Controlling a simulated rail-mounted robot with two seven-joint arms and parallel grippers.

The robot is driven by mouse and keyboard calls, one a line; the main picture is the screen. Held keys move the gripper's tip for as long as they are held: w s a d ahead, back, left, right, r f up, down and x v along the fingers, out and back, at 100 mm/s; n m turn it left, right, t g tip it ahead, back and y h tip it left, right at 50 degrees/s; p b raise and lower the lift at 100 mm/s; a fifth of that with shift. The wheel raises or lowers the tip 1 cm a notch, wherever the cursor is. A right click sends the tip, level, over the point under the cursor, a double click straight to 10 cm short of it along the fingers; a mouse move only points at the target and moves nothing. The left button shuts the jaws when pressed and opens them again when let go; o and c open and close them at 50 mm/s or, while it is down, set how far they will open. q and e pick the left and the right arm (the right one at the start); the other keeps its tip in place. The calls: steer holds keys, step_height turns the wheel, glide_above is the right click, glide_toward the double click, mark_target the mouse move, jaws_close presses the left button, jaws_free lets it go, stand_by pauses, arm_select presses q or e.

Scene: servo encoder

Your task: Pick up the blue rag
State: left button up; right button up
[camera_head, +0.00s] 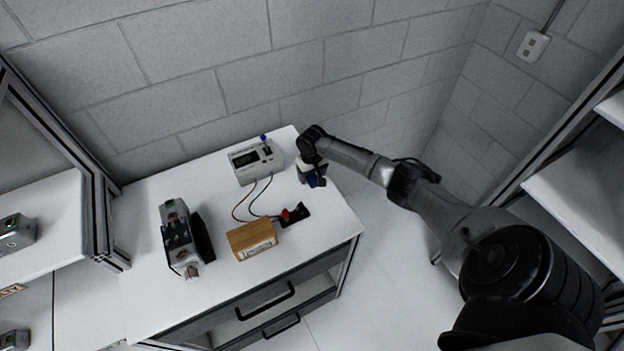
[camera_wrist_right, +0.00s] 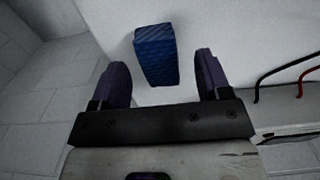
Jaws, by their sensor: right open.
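The blue rag (camera_wrist_right: 156,55) is a folded, block-like dark blue piece with a woven pattern on the white table top, seen in the right wrist view. My right gripper (camera_wrist_right: 160,66) is open, with its two dark purple fingers apart on either side of the rag's near part. A gap shows between each finger and the rag, and nothing is held. My left gripper is not in view.
A meter box (camera_head: 256,161) with red and black-green wires stands left of my right gripper. A wooden block (camera_head: 252,240), a dark holder with a red part (camera_head: 295,215) and a grey servo device (camera_head: 181,238) are on the table (camera_head: 225,290). A block wall stands behind.

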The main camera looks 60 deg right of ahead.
steer(key=shift+f, duration=0.9)
steer(key=shift+c, duration=0.4)
steer(key=c, duration=1)
steer(key=shift+r, duration=0.15)
